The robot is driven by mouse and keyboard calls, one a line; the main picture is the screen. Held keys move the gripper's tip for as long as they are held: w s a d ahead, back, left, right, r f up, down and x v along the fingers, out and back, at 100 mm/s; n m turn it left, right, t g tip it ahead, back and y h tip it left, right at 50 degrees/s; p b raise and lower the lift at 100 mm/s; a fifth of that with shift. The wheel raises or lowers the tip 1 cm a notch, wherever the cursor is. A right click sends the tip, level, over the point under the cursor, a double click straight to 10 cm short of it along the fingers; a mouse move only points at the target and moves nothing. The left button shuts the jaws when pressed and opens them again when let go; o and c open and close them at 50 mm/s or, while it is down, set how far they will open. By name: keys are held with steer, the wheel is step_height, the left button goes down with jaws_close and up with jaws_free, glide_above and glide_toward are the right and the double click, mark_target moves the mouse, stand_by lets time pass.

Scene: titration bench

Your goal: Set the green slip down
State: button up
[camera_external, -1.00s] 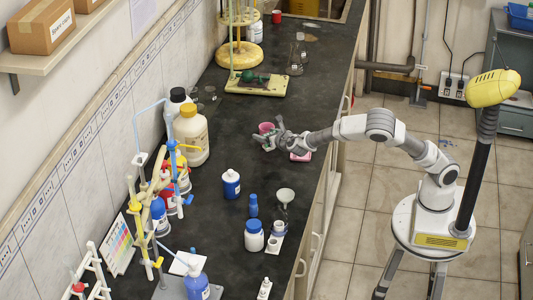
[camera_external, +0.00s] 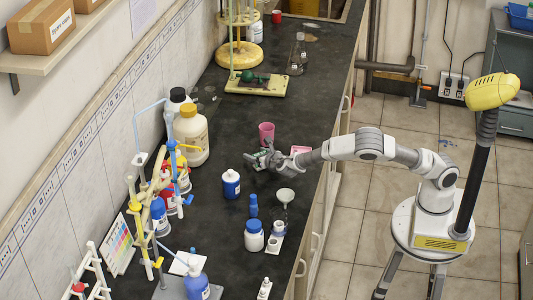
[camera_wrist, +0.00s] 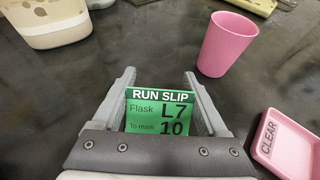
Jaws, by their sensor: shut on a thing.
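The green slip (camera_wrist: 157,113) shows in the wrist view, between the two fingers of my gripper (camera_wrist: 157,90). It reads "RUN SLIP", "Flask L7" and "To mark 10". My gripper is shut on the slip. In the external view my gripper (camera_external: 256,160) is over the black bench, left of the pink tray and just below the pink cup. The slip is too small there to make out clearly, and I cannot tell whether it touches the bench.
A pink cup (camera_wrist: 228,44) stands ahead and right of my gripper. A pink tray (camera_wrist: 291,143) marked "CLEAR" lies to the right. A blue-and-white bottle (camera_external: 231,184) stands below left of my gripper, and a large yellow-capped bottle (camera_external: 190,138) further left. Bare bench (camera_wrist: 125,45) lies ahead.

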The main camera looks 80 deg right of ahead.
steer(key=o, duration=1.2)
steer(key=shift+f, duration=0.15)
steer(key=shift+o, duration=0.2)
steer(key=shift+s+a+r, duration=0.1)
steer(key=shift+a+r, duration=0.1)
steer(key=shift+r, duration=0.15)
steer(key=p+v, duration=0.2)
steer(key=v, duration=0.9)
steer(key=shift+s+r, duration=0.1)
steer(key=shift+s, duration=0.05)
steer(key=s+d+r+m+g+y, duration=0.2)
steer(key=s+d+r+m+g, duration=0.15)
steer(key=s+m, duration=0.4)
steer(key=s+d+r+m+g+y, duration=0.1)
steer(key=s+d+r+m+g, duration=0.2)
steer(key=s+m, duration=0.5)
steer(key=s+a+r+m+t+y, duration=0.1)
steer(key=s+m, duration=0.4)
steer(key=s, duration=0.6)
steer(key=s+a+r+m+t+y, duration=0.1)
steer(key=s+a+r+m+y, duration=0.3)
steer(key=s, duration=0.7)
step_height(320, 180, up, 2)
steer(key=shift+a+r+m+y, duration=0.1)
steer(key=shift+a+m+y, duration=0.15)
steer(key=shift+m+y, duration=0.8)
steer(key=shift+t+h, duration=0.25)
